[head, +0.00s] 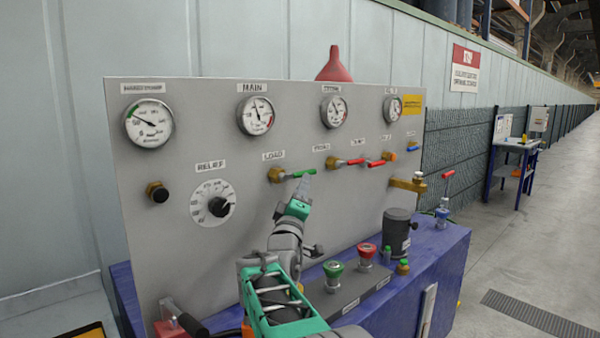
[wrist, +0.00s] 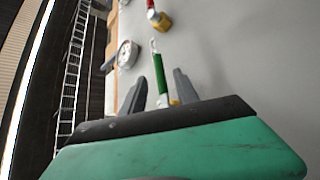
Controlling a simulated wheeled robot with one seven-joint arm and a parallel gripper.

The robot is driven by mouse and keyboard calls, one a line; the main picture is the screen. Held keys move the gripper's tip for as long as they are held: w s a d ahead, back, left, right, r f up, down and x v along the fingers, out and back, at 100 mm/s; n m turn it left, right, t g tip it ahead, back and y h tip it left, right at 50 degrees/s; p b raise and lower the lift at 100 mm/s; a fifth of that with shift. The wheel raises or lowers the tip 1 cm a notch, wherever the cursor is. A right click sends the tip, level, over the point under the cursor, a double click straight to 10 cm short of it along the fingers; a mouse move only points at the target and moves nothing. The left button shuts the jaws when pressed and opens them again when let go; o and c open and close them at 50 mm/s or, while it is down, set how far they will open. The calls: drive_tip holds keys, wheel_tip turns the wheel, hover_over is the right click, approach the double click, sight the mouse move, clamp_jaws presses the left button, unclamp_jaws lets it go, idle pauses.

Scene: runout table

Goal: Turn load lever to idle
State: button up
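The load lever (head: 303,172) has a green handle on a brass valve body (head: 277,175) under the LOAD label on the grey panel. The handle points right, roughly level and slightly raised. In the wrist view the green handle (wrist: 159,75) shows between the two grey fingers, with a bit of brass at its base. My gripper (head: 306,182) is at the handle from below and in front. Its fingers (wrist: 162,90) are apart, one on each side of the handle, with visible gaps. The fingertips are small and partly hard to make out in the head view.
Red-handled levers (head: 355,162) sit right of the load lever. Gauges (head: 255,116) line the panel top, and the relief dial (head: 213,203) is at left. Below, a blue bench (head: 440,255) carries green and red buttons (head: 366,251) and a dark motor (head: 397,232).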

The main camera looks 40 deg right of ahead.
drive_tip(key=p+x, duration=0.1)
drive_tip(key=x, duration=0.5)
drive_tip(key=shift+w+d+r, duration=0.15)
drive_tip(key=shift+w+d, duration=0.05)
drive_tip(key=shift+d, duration=0.05)
drive_tip(key=shift+c, duration=0.3)
clamp_jaws()
idle(0.7)
